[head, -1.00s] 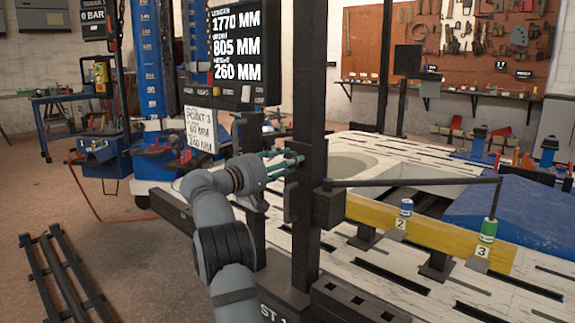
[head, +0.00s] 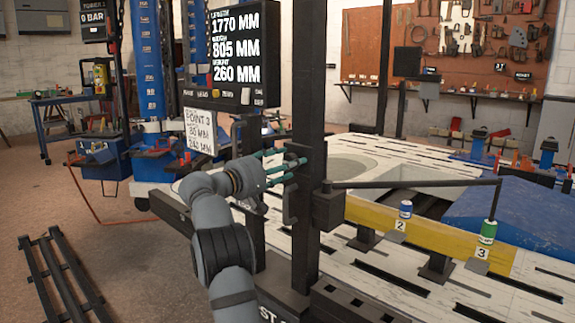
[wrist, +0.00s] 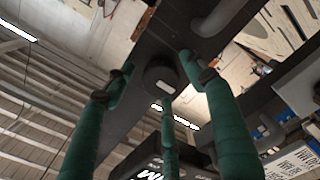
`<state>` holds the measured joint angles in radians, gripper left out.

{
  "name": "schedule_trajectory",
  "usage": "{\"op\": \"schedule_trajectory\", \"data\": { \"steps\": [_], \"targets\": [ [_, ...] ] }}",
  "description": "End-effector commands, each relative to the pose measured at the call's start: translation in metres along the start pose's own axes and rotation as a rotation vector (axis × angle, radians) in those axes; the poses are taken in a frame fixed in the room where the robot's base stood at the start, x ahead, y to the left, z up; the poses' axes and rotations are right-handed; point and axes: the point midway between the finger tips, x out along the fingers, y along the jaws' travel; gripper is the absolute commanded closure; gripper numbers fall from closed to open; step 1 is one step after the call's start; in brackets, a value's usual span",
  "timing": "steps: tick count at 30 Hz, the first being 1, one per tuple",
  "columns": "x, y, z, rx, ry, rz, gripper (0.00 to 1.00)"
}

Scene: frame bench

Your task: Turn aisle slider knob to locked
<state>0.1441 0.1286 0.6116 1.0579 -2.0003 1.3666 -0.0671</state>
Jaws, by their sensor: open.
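My gripper (head: 288,162), with green fingers, is open beside the dark upright post (head: 308,110). In the wrist view a round dark knob (wrist: 158,76) with a short pale mark sits on a dark bar (wrist: 172,50). The fingers are spread around the knob's outline, with gaps visible between them and it. I cannot tell whether the tips are level with the knob or short of it. In the head view the knob cannot be made out behind the fingers. A dark slider block (head: 328,208) and a curved handle (head: 290,205) are on the post below.
A thin measuring arm (head: 410,183) runs right from the slider block over the white bench (head: 385,275). A yellow-and-blue panel (head: 520,210) lies at right. A display screen (head: 236,50) and a paper sign (head: 199,130) are behind my arm.

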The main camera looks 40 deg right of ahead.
Motion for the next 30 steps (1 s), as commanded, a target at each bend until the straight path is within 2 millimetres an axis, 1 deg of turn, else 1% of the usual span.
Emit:
{"op": "schedule_trajectory", "data": {
  "steps": [5,12,15,18,23,30],
  "targets": [
    [-0.026,0.0,-0.002,0.0,0.005,-0.001,0.45],
    [-0.077,0.0,-0.001,0.0,0.004,-0.001,0.45],
    [-0.095,0.0,0.0,0.0,0.002,-0.001,0.45],
    [-0.107,0.0,0.0,0.002,0.001,-0.001,0.45],
    [-0.117,0.0,0.0,0.001,-0.001,0.0,0.45],
    [-0.118,0.0,0.0,0.001,-0.001,0.0,0.45]
  ]
}}
